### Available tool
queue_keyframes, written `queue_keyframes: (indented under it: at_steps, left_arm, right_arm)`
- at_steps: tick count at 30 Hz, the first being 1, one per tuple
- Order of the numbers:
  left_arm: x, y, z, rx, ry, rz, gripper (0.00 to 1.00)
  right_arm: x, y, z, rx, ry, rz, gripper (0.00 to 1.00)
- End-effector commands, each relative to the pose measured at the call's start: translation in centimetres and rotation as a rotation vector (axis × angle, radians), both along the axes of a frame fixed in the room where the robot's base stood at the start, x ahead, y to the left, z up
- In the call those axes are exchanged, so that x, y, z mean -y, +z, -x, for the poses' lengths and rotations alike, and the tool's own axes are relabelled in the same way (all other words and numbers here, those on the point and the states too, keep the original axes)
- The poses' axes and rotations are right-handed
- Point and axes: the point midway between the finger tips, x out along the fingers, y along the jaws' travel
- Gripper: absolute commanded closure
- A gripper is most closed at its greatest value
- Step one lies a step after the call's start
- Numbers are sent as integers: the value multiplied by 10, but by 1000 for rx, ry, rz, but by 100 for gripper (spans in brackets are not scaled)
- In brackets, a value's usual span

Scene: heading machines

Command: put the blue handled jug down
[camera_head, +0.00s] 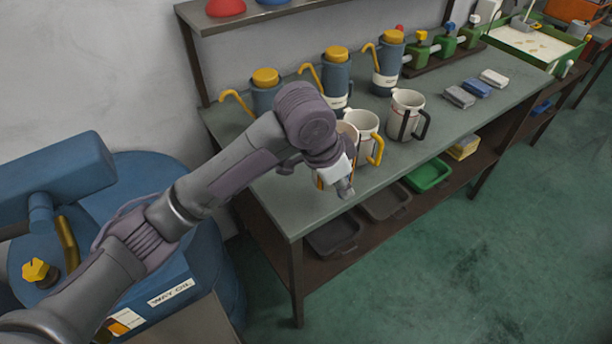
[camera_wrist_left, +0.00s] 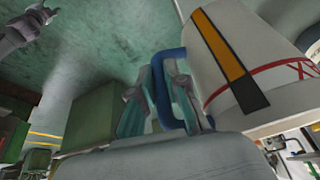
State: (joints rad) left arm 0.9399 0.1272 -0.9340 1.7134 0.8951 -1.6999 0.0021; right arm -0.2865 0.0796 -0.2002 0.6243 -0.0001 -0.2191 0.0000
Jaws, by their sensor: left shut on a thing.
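The blue handled jug is white with an orange and black stripe and a red band; its body (camera_wrist_left: 232,55) fills the upper right of the left wrist view. Its blue handle (camera_wrist_left: 165,58) is between the teal fingers of my left gripper (camera_wrist_left: 168,85), which is shut on it. In the head view my left gripper (camera_head: 345,180) is over the front of the workbench (camera_head: 310,205), and my wrist hides most of the jug. I cannot tell whether its base touches the bench. My right gripper (camera_wrist_left: 40,18) seems to show small in the left wrist view; its fingers are unclear.
A yellow-handled jug (camera_head: 366,125) and a black-handled jug (camera_head: 405,112) stand just beyond. Blue pots with yellow lids (camera_head: 337,75) line the back. Small blocks (camera_head: 476,88) lie farther right. Bare bench top shows in front and to the left. Trays (camera_head: 385,200) sit below.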

Motion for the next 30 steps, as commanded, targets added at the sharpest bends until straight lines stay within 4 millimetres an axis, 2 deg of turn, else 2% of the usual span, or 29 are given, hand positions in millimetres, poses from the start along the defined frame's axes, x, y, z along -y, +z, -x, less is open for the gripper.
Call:
queue_keyframes:
  at_steps: [6, 13, 17, 21, 25, 30]
  left_arm:
    - [-35, -29, -40, -4, 8, -4, 100]
    - [-59, -53, -70, 0, 4, -1, 100]
    - [-63, -59, -75, 0, 2, 0, 100]
    - [-63, -77, -74, -4, 2, -2, 100]
    - [-63, -94, -74, -1, 3, 0, 100]
    - [-63, -98, -75, 2, 1, -1, 100]
  right_arm:
    - [4, 13, 25, -37, 1, 6, 52]
    - [4, 21, 25, -36, 1, 6, 52]
    - [3, 23, 13, -18, 1, 4, 52]
    - [2, 31, 5, -5, 1, 3, 52]
    - [2, 35, 6, -8, 1, 3, 52]
    - [0, 34, 11, -14, 0, 0, 52]
